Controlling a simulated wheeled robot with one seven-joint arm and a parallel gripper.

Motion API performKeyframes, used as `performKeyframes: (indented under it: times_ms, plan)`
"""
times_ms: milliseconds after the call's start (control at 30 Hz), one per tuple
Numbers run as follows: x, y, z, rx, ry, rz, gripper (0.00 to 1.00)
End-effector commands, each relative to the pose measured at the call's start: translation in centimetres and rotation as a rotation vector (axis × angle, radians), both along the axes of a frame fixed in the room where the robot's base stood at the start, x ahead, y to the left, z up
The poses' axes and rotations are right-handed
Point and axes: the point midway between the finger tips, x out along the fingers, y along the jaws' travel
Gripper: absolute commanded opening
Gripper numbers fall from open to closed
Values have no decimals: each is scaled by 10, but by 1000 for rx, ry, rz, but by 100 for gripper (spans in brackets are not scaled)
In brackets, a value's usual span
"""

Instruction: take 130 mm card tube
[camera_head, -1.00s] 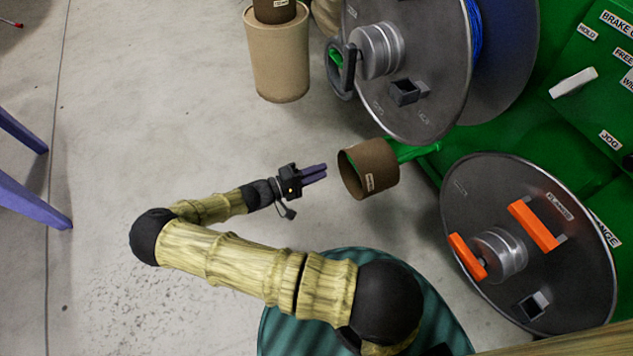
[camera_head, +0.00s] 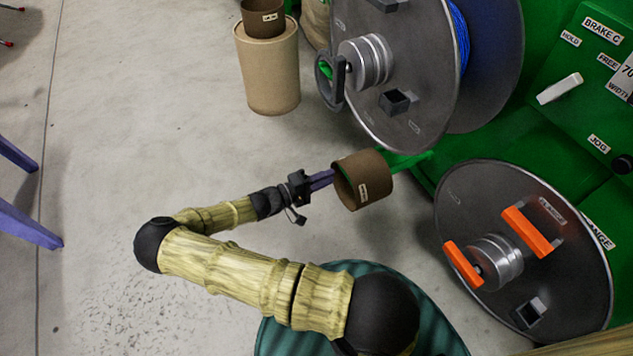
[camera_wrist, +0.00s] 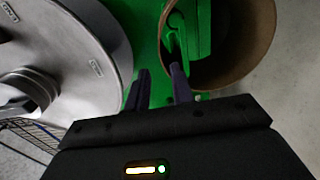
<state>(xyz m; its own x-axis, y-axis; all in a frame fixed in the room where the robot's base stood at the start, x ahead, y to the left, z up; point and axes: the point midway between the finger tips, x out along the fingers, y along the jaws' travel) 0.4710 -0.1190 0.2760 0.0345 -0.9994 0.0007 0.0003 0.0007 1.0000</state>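A short brown card tube (camera_head: 371,184) with a small white label sits around a green arm, its open end facing my gripper; the label is too small to read. My gripper (camera_head: 327,180) is at the tube's left rim, fingers pointing at it. In the wrist view my gripper's two purple fingers (camera_wrist: 160,86) are apart with nothing visibly clamped. The tube (camera_wrist: 262,45) is at the upper right there; the right finger overlaps its opening and the left finger lies outside its left wall. I cannot tell whether they touch it.
Another brown tube (camera_head: 263,20) stands on a tall tan cardboard drum (camera_head: 268,72) at the upper left. A large grey reel flange (camera_head: 415,60) is above the tube, and a loose flange with orange handles (camera_head: 570,285) is at right. The green machine is behind.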

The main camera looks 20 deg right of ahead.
Motion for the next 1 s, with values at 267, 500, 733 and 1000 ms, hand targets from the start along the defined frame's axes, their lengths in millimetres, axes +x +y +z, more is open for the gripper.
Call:
performKeyframes:
  times_ms: [267,500,733,1000]
  plan:
    - [0,-28,2,-2,1,-2,24]
    - [1,-50,1,-1,0,-2,24]
    - [2,-62,0,0,0,0,24]
    - [2,-62,0,1,-1,0,24]
